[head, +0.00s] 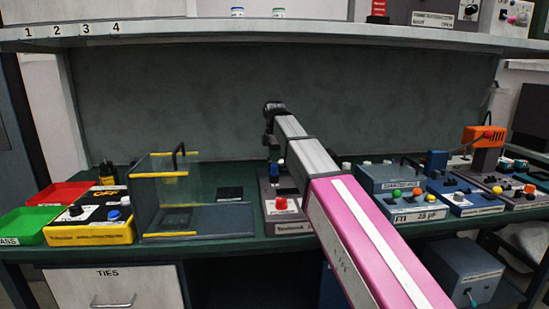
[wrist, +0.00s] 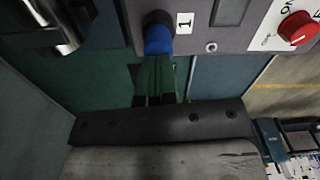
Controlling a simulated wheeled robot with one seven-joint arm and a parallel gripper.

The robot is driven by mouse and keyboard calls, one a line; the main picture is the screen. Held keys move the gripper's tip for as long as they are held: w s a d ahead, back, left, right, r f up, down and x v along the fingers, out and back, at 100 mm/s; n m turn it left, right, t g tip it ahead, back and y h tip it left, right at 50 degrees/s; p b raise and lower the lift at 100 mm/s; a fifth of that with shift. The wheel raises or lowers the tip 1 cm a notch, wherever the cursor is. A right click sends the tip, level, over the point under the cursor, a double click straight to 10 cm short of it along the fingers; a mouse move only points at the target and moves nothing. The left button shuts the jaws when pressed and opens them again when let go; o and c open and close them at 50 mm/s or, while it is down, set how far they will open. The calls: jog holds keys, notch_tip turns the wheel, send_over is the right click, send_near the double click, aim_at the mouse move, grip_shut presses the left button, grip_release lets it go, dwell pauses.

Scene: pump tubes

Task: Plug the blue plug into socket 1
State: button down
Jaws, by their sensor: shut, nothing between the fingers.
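The blue plug (head: 274,169) stands upright on the grey box (head: 287,207) with the red knob (head: 281,204), below the end of my arm. In the wrist view the blue plug (wrist: 158,40) has a dark collar and sits beside the label "1" (wrist: 185,22), at that socket's place. The socket opening itself is hidden, so how deep the plug sits cannot be told. In the head view my gripper (head: 270,140) is small and dark above the plug.
A clear tank with yellow edges (head: 165,175) stands left of the box. A teal box (head: 388,180) and a blue box (head: 463,192) stand to the right. A shelf (head: 200,33) runs above the bench. My pink-and-grey arm hides part of the bench.

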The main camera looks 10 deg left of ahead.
notch_tip(320, 180, up, 13)
jog(key=shift+r, duration=0.2)
dwell(0.6)
jog(key=shift+s, duration=0.1)
dwell(0.4)
